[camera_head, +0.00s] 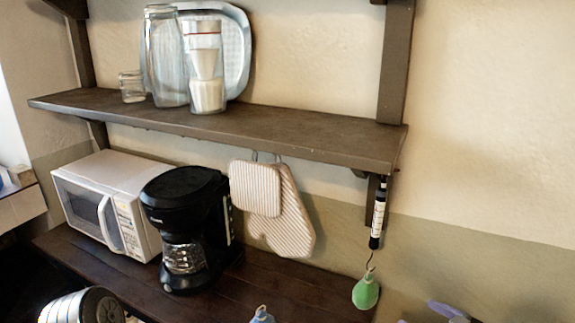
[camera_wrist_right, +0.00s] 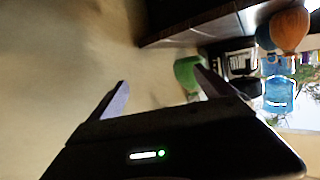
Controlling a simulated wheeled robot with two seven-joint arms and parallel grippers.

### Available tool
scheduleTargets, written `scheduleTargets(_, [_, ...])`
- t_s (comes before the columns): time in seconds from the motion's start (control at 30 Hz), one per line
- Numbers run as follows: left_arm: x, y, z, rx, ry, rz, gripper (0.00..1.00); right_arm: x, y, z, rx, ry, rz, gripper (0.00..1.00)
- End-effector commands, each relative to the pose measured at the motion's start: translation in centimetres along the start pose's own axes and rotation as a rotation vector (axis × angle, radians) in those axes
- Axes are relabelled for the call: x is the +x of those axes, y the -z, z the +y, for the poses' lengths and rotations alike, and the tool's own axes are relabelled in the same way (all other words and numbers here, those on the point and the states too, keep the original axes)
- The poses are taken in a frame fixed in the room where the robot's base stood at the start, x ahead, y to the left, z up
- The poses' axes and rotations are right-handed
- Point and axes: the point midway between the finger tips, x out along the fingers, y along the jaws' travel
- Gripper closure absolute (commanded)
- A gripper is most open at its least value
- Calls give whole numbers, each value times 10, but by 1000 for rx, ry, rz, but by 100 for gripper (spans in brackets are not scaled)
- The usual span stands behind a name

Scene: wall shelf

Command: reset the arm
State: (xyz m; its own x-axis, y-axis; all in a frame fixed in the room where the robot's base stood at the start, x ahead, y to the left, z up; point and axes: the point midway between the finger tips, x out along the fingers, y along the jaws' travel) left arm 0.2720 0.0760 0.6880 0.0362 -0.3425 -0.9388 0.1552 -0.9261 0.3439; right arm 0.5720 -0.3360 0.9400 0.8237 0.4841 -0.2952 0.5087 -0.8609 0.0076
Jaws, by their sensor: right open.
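My right gripper (camera_wrist_right: 161,78) is open and empty in the wrist view, its two pale purple fingers spread apart. In the head view only its fingertips (camera_head: 440,311) show at the bottom edge, to the right of and below a green pear-shaped object. That green object (camera_head: 366,292) hangs by a hook from a spring scale (camera_head: 378,222) at the shelf's right end. In the wrist view the green object (camera_wrist_right: 188,72) appears near the right finger, partly hidden by it; it is not between the fingers.
A dark wall shelf (camera_head: 290,133) holds glass jars and a tray. Below, a white microwave (camera_head: 115,205) and black coffee maker (camera_head: 185,225) stand on a dark counter (camera_head: 305,292). Pot holders (camera_head: 285,220) hang under the shelf. The wall at right (camera_head: 490,130) is bare.

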Motion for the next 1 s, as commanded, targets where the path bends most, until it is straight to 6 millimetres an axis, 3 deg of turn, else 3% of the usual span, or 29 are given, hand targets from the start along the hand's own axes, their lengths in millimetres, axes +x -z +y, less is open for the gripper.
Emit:
scheduleTargets(0.17, [0, 0, 0, 0, 0, 0, 64, 33, -80, -28, 262, -192, -181, 6])
scheduleTargets(0.3, [1, 0, 0, 0, 0, 0, 64, 36, -166, -105, 507, -263, -446, 6])
scheduleTargets(0.4, [1, 0, 0, 0, 0, 0, 64, 23, -212, -173, 646, -263, -636, 6])
scheduleTargets(0.5, [1, 0, 0, 0, 0, 0, 64, 0, -245, -242, 758, -249, -817, 6])
scheduleTargets(0.6, [2, 0, 0, 0, -1, 1, 64, -25, -265, -302, 837, -230, -965, 6])
scheduleTargets(0.73, [2, 0, 0, 0, -1, 1, 64, -46, -277, -355, 857, -191, -1076, 6])
scheduleTargets(0.83, [2, 0, -1, 0, -1, 1, 64, -49, -279, -376, 820, -142, -1107, 6])
scheduleTargets(1.0, [2, 0, -1, 0, -1, 1, 64, -47, -278, -379, 805, -131, -1107, 6])
